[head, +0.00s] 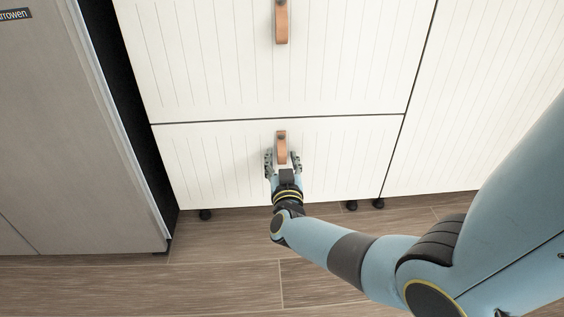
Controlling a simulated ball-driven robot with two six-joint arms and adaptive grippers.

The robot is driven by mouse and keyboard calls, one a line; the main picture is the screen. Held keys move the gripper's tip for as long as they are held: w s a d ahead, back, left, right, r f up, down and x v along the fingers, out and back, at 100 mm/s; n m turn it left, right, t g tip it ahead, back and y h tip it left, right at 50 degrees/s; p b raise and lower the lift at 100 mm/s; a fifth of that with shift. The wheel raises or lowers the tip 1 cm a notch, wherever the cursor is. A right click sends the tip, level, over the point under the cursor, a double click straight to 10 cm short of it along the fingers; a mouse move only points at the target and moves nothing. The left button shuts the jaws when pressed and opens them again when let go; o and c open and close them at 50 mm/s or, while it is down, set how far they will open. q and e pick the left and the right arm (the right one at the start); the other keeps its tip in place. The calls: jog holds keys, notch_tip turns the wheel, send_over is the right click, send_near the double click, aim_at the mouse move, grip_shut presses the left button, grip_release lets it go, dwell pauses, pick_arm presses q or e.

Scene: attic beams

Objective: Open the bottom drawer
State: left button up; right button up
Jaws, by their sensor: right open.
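The bottom drawer (220,165) is a white, grooved front, low in the cabinet, and sits flush in line with the front above it. Its tan, strap-like handle (281,142) is upright near the middle of its top part. My right gripper (282,157) is open at the lower end of this handle, with one finger on the left of it and one on the right. I cannot tell whether the fingers touch the handle. My left gripper is not in view.
The drawer above (220,60) is shut and has a similar handle (281,22). A grey appliance (75,120) stands at the left, across a dark gap. Another white panel (470,110) is at the right. The wooden floor (220,270) in front is clear apart from my arm.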

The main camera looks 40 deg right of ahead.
jog(key=shift+w, duration=0.1)
jog(key=shift+c, duration=0.4)
grip_shut()
